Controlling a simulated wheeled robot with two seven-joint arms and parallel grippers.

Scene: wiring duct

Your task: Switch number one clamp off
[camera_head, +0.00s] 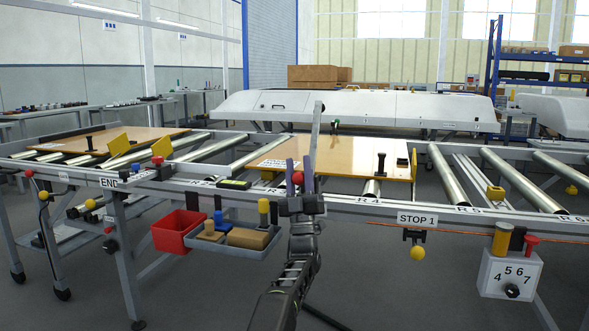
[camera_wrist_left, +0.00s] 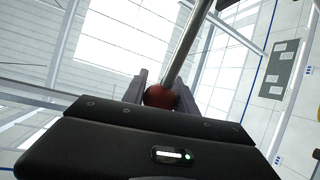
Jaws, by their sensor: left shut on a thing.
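My left gripper (camera_head: 299,167) points upward at the front rail, near the middle of the head view. It is shut on a red ball knob (camera_head: 297,178), which sits between its two fingers. In the left wrist view the knob (camera_wrist_left: 160,96) is between the fingers, and a grey rod (camera_wrist_left: 187,45) runs up and right from it. In the head view the grey rod (camera_head: 315,135) stands upright, leaning slightly right. I cannot read a number one clamp label. My right gripper is not in view.
Wooden boards (camera_head: 345,158) lie on the roller conveyor behind the gripper. A red bin (camera_head: 178,232) and a grey tray (camera_head: 232,247) with small blocks hang at left. A STOP 1 sign (camera_head: 417,219) and a numbered selector box (camera_head: 508,277) are at right.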

